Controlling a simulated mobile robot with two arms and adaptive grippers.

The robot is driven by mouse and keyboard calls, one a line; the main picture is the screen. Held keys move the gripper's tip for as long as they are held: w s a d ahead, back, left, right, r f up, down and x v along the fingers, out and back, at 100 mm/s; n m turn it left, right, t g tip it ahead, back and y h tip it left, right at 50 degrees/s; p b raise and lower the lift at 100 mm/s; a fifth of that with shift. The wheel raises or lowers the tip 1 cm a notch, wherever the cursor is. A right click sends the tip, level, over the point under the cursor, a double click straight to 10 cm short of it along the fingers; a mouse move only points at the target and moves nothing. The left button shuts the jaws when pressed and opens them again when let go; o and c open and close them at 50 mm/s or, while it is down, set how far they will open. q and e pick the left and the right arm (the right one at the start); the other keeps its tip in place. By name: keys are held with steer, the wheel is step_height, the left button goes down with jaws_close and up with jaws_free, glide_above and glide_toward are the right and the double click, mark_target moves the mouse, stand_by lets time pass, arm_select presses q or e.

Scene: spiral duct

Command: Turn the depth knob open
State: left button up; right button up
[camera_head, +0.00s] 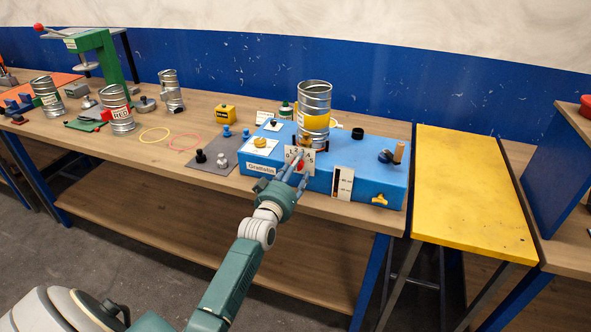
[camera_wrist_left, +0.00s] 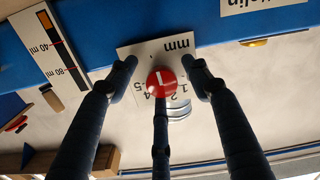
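The depth knob is a small red round knob (camera_wrist_left: 161,83) with a white mark, on a white scale plate (camera_wrist_left: 181,52) marked "mm" and with numbers. In the head view the plate (camera_head: 307,156) is on the front of the blue machine (camera_head: 325,175), with the red knob (camera_head: 300,164) partly behind my fingers. My left gripper (camera_head: 295,162) points at the knob. In the wrist view its fingers (camera_wrist_left: 162,82) are spread, two beside the knob and one below it in the picture. Gaps show between the side fingers and the knob. My right gripper is out of view.
A can with a yellow band (camera_head: 315,112) stands on the machine. A black-and-white gauge plate (camera_head: 343,183) is right of the knob, and a yellow handle (camera_head: 380,200) sits lower right. Other cans (camera_head: 117,110) stand at left. The yellow table (camera_head: 470,185) is bare.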

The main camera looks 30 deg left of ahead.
arm_select(q)
steer(key=v, duration=1.2)
steer(key=shift+r, duration=0.1)
